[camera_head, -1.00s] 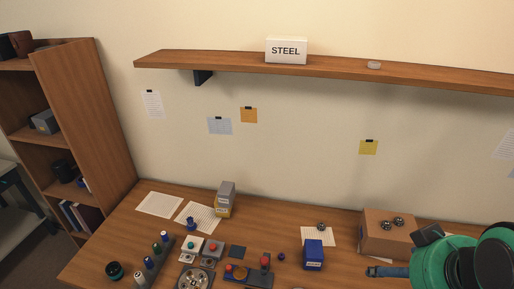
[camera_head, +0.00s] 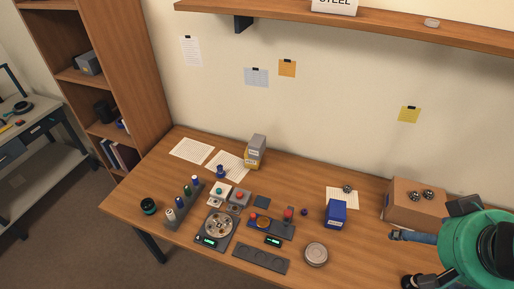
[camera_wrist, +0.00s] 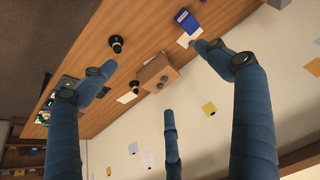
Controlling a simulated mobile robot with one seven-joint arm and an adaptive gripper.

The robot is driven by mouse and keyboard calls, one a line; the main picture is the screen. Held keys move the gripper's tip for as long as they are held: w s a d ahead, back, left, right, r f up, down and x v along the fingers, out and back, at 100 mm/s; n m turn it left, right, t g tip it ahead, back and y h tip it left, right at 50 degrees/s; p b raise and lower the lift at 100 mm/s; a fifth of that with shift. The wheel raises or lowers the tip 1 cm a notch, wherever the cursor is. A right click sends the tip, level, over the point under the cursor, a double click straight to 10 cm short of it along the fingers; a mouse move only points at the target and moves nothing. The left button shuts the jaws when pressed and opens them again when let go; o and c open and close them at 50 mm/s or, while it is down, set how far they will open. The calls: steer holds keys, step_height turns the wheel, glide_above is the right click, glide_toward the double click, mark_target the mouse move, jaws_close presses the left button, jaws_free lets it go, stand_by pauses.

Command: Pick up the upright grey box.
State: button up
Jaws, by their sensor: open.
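A grey box (camera_head: 258,143) stands upright toward the back of the table, left of the middle in the head view. In the head view a blue finger (camera_head: 412,237) shows at the right, far from the grey box. I cannot make out the grey box in the wrist view.
A blue box (camera_head: 335,214) and a cardboard box (camera_head: 415,203) with small metal parts on top stand between my gripper and the grey box's side. Several small parts and trays cover the table's front left. A wooden shelf (camera_head: 380,22) hangs above.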

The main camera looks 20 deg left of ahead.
steer(key=shift+w+r, duration=0.1)
steer(key=w+a+r, duration=0.2)
steer(key=w+a, duration=0.1)
steer(key=w, duration=0.5)
steer(key=w+a+r, duration=0.2)
steer(key=w+a, duration=0.2)
steer(key=w, duration=0.4)
steer(key=g, duration=0.1)
glide_above(259, 142)
steer(key=s, duration=0.4)
step_height(259, 142, down, 26)
steer(key=shift+s+a, duration=0.1)
steer(key=shift+s, duration=0.05)
steer(key=shift+b+x, duration=0.3)
steer(key=shift+x, duration=3.95)
